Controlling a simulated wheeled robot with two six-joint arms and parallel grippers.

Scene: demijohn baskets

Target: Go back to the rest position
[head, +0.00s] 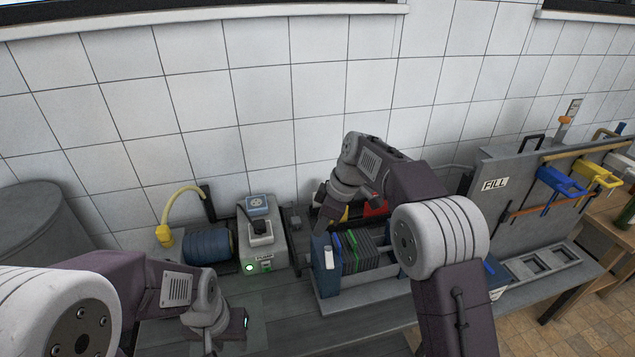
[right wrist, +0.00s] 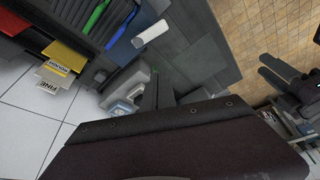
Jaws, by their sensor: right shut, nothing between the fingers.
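My right gripper (head: 320,222) hangs over the back of the bench, behind and above the left end of a blue-grey rack (head: 352,297). It is shut with nothing between its fingers, and its dark fingers also show in the right wrist view (right wrist: 157,93). My left gripper (head: 230,328) is low over the front of the bench, left of the rack. Its fingers are small and dark, and I cannot tell whether they are open. My right forearm hides part of the rack and the bench behind it.
The rack holds several dark plates (head: 365,250), with green and blue edges among them. A white box with a green light (head: 262,255) and a blue spool (head: 207,246) stand to its left. A grey barrel (head: 30,225) is far left.

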